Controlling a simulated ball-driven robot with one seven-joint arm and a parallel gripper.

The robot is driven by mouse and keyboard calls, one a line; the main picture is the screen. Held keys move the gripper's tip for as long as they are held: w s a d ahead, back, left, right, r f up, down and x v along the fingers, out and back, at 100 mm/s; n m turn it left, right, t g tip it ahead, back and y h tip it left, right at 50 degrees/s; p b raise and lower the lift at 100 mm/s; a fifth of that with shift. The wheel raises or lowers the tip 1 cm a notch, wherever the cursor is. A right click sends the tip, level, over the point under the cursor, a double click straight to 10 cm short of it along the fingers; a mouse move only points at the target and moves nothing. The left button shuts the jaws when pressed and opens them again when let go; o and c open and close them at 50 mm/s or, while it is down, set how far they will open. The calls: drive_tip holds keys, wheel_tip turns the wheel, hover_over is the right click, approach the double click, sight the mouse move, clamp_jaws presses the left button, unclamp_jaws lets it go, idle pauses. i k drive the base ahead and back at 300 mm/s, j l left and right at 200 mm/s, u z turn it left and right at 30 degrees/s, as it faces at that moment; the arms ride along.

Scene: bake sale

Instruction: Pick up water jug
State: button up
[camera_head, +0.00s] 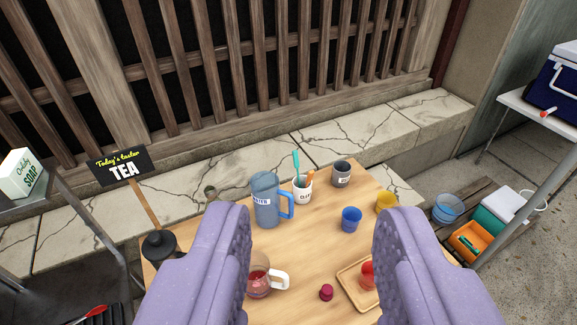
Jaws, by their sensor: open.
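The water jug (266,197) is a blue see-through pitcher with a white label and a blue handle on its right side. It stands upright on the wooden table (308,247), towards the back. My gripper (310,245) is open, its two purple fingers reaching in from the bottom of the view. Nothing is held between the fingers. The jug shows beyond the left fingertip, farther off than the gripper, and the left finger may cover a little of its lower left edge.
Right of the jug stand a white utensil cup (302,190), a grey cup (341,174), a blue cup (351,220) and a yellow cup (386,202). A glass tea pot (259,284) and a tray (350,290) are nearer. A tea sign (122,168) stands left. A stone ledge (350,140) runs behind.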

sight(273, 203)
drive_tip(key=u, duration=0.3)
drive_tip(key=i+l+u, duration=0.1)
drive_tip(key=l+u, duration=0.2)
drive_tip(key=u, duration=0.2)
drive_tip(key=l+u, duration=0.3)
drive_tip(key=u, duration=0.15)
drive_tip(key=i+l, duration=0.15)
drive_tip(key=l, duration=0.15)
drive_tip(key=i+l+u, duration=0.1)
drive_tip(key=l, duration=0.25)
drive_tip(key=i+l, duration=0.15)
drive_tip(key=l, duration=0.15)
drive_tip(key=i+l+u, duration=0.1)
drive_tip(key=l, duration=0.25)
drive_tip(key=i+l+u, duration=0.1)
drive_tip(key=l, duration=0.25)
